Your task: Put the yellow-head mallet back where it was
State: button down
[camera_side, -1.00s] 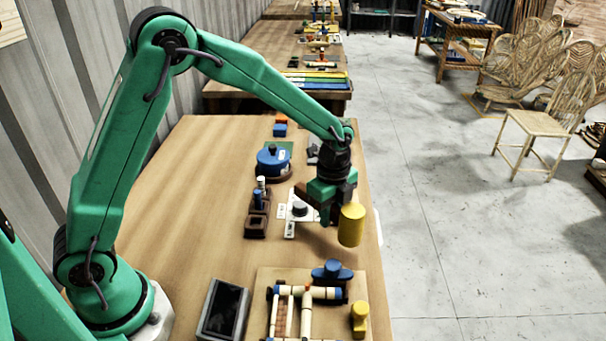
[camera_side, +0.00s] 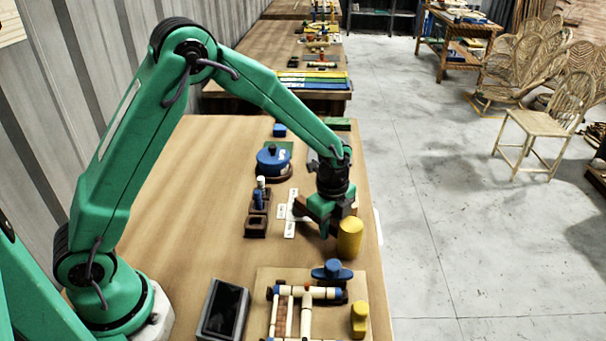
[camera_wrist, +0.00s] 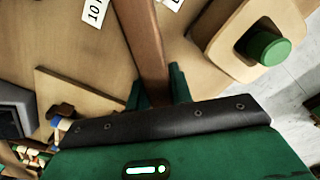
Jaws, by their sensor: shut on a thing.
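The yellow mallet head (camera_side: 350,238) is a cylinder at the right side of the table in the side view. It stands upright, low over the tabletop; I cannot tell whether it touches. My gripper (camera_side: 325,226) is beside the head, to its left, and points down. In the wrist view, my gripper (camera_wrist: 158,90) is shut on the brown mallet handle (camera_wrist: 146,40), which runs up the picture between the green fingers. The yellow head is out of the wrist view.
White cards (camera_side: 290,214), a dark brown holder (camera_side: 257,226) and a blue round pot (camera_side: 273,160) lie to the left. A board with a cane frame (camera_side: 318,294), a blue knob (camera_side: 332,270) and a yellow knob (camera_side: 359,319) are nearer. The left tabletop is clear.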

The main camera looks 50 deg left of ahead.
jog(key=shift+f, duration=0.45)
jog(key=c, duration=1.2)
grip_release()
jog(key=shift+c, duration=0.2)
notch_tip(320, 180, up, 13)
